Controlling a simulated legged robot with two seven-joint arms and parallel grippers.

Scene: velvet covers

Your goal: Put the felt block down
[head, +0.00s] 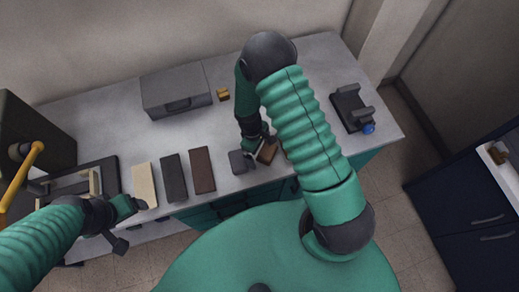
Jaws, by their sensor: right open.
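My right gripper (256,151) is open, low over the front part of the table, between a small brown block (268,153) and a small grey block (238,162). Its fingers seem close to the brown block; I cannot tell whether they touch it. Which of the two is the felt block is not clear. Both seem to rest on the table. My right arm hides part of the area to their right. My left gripper (127,215) is at the table's front left edge, beside a cream slab; its jaw state is unclear.
A cream slab (144,185), a dark grey slab (174,178) and a brown slab (203,170) lie in a row on the grey table (120,130). A grey case (176,92) and a small yellow piece (223,95) are behind. A black device (351,108) stands right.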

